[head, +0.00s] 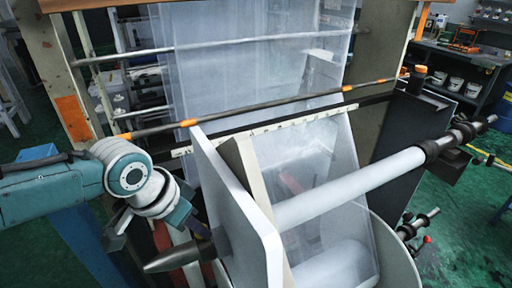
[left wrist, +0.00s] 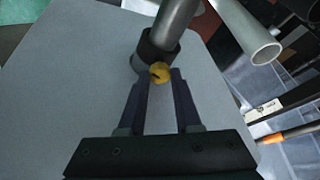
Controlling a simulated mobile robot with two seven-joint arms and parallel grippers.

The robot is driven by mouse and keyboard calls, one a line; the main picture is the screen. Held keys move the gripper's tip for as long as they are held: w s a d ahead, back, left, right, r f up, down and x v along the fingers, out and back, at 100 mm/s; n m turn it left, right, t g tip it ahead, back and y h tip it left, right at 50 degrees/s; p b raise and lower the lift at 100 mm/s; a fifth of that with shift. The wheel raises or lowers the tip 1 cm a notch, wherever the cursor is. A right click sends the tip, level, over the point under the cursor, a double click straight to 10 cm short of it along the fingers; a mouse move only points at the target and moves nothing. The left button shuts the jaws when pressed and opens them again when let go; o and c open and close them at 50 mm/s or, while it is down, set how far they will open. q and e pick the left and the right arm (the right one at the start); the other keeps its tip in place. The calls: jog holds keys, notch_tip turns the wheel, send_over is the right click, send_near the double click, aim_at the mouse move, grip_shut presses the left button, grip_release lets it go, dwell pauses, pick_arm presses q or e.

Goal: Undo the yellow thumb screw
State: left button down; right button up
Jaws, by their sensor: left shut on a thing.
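The yellow thumb screw (left wrist: 160,73) shows in the left wrist view, on a dark collar (left wrist: 158,47) around a grey shaft (left wrist: 177,22). My left gripper (left wrist: 158,80) has its two dark fingers on either side of the screw and is shut on it. In the head view my left gripper (head: 196,226) is beside the shaft's pointed end (head: 170,259), in front of the pale upright panel (head: 238,205). The screw cannot be made out in the head view. My right gripper is in neither view.
A white film roll (head: 350,185) runs right from the panel to a dark collar (head: 431,150). Film (head: 250,70) hangs behind, with an orange-marked bar (head: 265,106) across it. A workbench (head: 463,55) stands at the back right. Green floor (head: 475,220) shows at the right.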

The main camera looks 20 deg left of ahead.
pick_arm(q)
jog(key=c, duration=0.6)
grip_release()
jog(key=p+v, duration=0.1)
jog(key=v, duration=0.9)
